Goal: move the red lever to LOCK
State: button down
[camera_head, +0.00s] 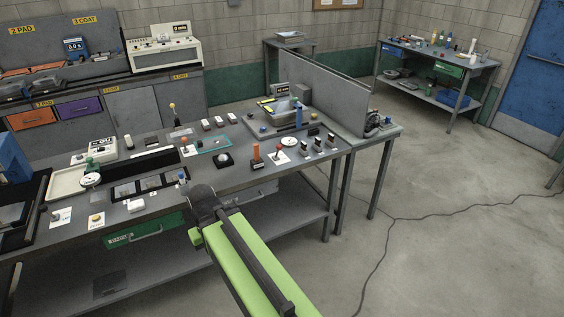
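A small lever with a red knob (279,147) stands on a white plate (278,157) near the front right part of the grey workbench. Its stick leans slightly; no LOCK lettering is readable at this size. My gripper itself cannot be made out. Nothing of mine touches the lever.
Right of the lever are several dark upright switches (318,145). A dark dome button (224,160) and a glassy teal panel (213,144) lie to its left. Open floor (450,230) lies right.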

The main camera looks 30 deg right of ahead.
aim_at(280, 146)
jog(key=z, duration=0.15)
jog(key=i, duration=0.9)
jog(key=u, duration=0.05)
